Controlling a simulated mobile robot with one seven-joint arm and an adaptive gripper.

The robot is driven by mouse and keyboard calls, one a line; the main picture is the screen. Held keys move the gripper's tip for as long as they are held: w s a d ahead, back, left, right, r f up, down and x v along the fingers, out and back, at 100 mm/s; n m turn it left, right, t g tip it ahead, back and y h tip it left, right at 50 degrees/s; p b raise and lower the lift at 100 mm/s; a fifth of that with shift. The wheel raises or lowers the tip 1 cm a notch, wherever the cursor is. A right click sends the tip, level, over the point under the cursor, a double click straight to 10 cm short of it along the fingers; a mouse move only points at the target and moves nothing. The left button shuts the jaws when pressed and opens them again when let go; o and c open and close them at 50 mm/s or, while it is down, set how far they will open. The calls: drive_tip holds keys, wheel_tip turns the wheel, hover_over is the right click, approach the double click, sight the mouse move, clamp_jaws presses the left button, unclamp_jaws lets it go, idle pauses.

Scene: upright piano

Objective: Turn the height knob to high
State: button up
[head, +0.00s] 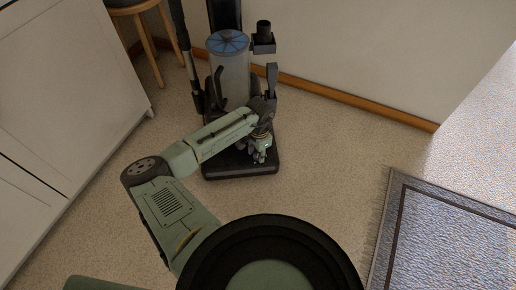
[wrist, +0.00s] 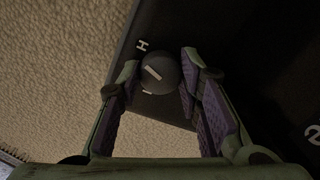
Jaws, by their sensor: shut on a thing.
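The height knob (wrist: 160,74) is a dark round knob on the black base of an upright vacuum cleaner (head: 230,80). A short white line on the knob's face lies diagonally. A white letter H is printed on the base above and left of the knob, and another small white mark sits below and left of it. My gripper (wrist: 161,68) has its purple-padded fingers on either side of the knob and is shut on it. In the head view my gripper (head: 260,153) is low over the vacuum's base; the knob is hidden there.
A white cabinet (head: 70,80) stands at left and a wooden stool (head: 146,40) at the back. A wall with a wooden baseboard (head: 350,102) runs behind the vacuum. A grey-blue rug (head: 445,245) lies at right; the carpet between is clear.

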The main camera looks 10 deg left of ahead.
drive_tip(key=shift+d+m+p, duration=0.1)
drive_tip(key=shift+m+p, duration=0.8)
drive_tip(key=shift+m, duration=0.2)
drive_tip(key=o, duration=1.2)
drive_tip(key=r, duration=1.2)
drive_tip(key=shift+s, duration=0.25)
